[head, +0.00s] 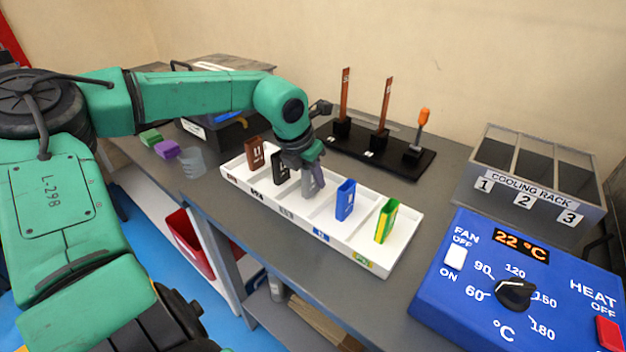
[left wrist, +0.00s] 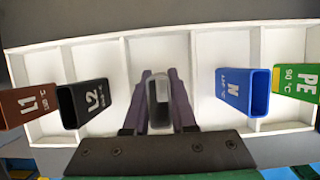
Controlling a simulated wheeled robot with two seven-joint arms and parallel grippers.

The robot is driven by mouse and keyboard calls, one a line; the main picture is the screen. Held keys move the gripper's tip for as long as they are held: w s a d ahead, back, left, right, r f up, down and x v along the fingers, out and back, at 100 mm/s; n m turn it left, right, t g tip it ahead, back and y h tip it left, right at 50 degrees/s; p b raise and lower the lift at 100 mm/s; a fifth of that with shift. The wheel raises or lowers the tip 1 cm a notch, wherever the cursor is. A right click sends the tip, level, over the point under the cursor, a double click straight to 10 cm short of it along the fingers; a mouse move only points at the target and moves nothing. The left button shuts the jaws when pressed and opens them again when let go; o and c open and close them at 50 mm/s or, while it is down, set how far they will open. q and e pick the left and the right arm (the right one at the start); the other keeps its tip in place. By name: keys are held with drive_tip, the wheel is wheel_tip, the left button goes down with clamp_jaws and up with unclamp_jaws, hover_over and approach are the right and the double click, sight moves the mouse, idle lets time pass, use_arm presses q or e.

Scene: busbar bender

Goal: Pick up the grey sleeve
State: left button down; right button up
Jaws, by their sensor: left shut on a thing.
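The grey sleeve (head: 311,189) is upright at the middle compartment of the white tray (head: 372,262). My left gripper (head: 313,176) reaches down over it from above and is shut on it. In the left wrist view the grey sleeve (left wrist: 159,100) sits between the two dark purple fingers (left wrist: 160,108). I cannot tell whether its bottom touches the tray floor. My right gripper is not in view.
Brown (head: 254,152), black (head: 280,167), blue (head: 345,199) and yellow-green (head: 386,220) sleeves stand in the other compartments. Behind are a black base with copper bars (head: 384,112) and an orange-tipped lever (head: 421,125). A cooling rack (head: 530,180) and blue heater box (head: 520,275) stand right.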

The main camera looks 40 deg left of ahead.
use_arm(q)
wheel_tip(320, 180, up, 19)
drive_tip(key=p, duration=0.1)
drive_tip(key=shift+r, duration=0.1)
